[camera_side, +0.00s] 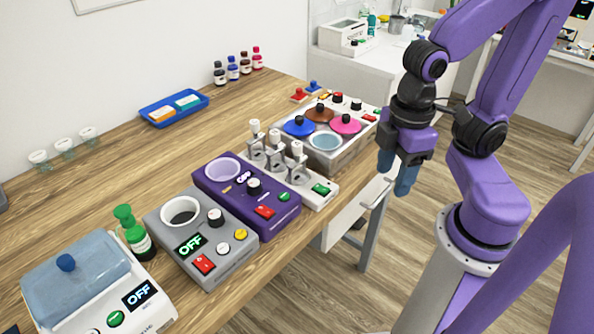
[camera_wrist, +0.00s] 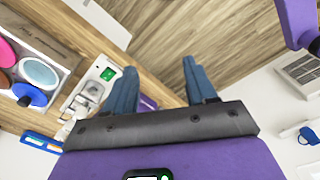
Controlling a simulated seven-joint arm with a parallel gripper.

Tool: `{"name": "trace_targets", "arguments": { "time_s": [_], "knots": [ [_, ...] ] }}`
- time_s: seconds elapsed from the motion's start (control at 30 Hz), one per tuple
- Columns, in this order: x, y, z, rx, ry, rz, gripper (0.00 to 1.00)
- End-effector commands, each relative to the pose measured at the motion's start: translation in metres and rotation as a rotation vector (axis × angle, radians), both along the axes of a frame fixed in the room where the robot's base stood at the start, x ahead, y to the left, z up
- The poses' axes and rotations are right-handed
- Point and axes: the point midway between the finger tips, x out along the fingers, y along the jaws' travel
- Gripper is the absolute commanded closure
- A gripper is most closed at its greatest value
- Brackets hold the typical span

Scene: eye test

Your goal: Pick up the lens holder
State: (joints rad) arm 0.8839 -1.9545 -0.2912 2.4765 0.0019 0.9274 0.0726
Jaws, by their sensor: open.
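I cannot tell for certain which thing is the lens holder. A white device (camera_side: 317,195) with several upright metal clamps topped by white knobs stands on the wooden table, with a green button at its front. Part of it also shows left of my fingers in the wrist view (camera_wrist: 104,72). My gripper (camera_side: 396,174) hangs fingers-down past the table's front edge, to the right of this device and apart from it. In the wrist view my blue fingers (camera_wrist: 157,72) are spread with nothing between them; wood-look floor shows beyond.
A purple unit (camera_side: 218,192), a grey unit (camera_side: 165,238) and a white box with a blue lid (camera_side: 75,272) stand leftward. A green-capped bottle (camera_side: 133,235) stands between. A unit with coloured lids (camera_side: 343,153), a blue tray (camera_side: 160,121) and small bottles (camera_side: 233,70) are behind.

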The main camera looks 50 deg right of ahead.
Motion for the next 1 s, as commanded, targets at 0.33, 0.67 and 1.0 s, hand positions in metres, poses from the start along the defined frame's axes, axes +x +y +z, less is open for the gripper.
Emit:
{"name": "trace_targets", "arguments": {
  "time_s": [0.33, 0.67, 1.0],
  "knots": [
    [0.082, 0.018, 0.031, 0.001, 0.017, -0.886, 0.44],
    [0.168, 0.009, 0.061, 0.003, 0.032, -1.825, 0.44],
    [0.224, -0.015, 0.080, 0.005, 0.038, -2.500, 0.44]
  ]
}}
